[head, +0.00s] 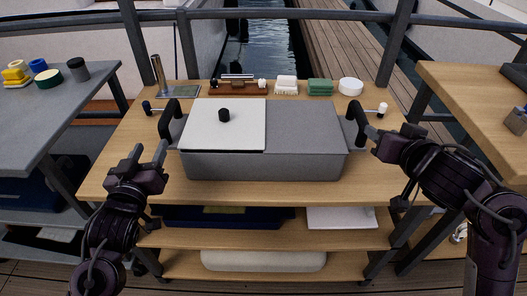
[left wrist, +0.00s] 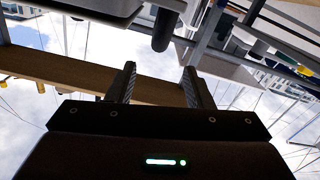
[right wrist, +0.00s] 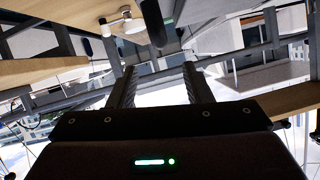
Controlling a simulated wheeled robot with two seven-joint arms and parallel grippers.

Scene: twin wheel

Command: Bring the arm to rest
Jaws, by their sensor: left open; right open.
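My left gripper (head: 148,158) is open and empty at the left front of the wooden table, apart from the grey box. In the left wrist view its two fingers (left wrist: 160,85) stand apart with nothing between them. My right gripper (head: 372,143) is open beside the right end of the box, close to its black right handle; whether it touches cannot be told from the head view. In the right wrist view its fingers (right wrist: 160,85) are apart and empty. The grey box (head: 305,150) sits on the wooden table (head: 240,194) with a white panel (head: 210,130) and black knob on its left half.
Behind the box are a brown brush (head: 238,87), white stacked blocks (head: 286,84), green sponges (head: 320,87) and a white round dish (head: 351,86). A grey side table (head: 50,120) stands left, a wooden one (head: 480,110) right. Shelves lie below. The table's front strip is clear.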

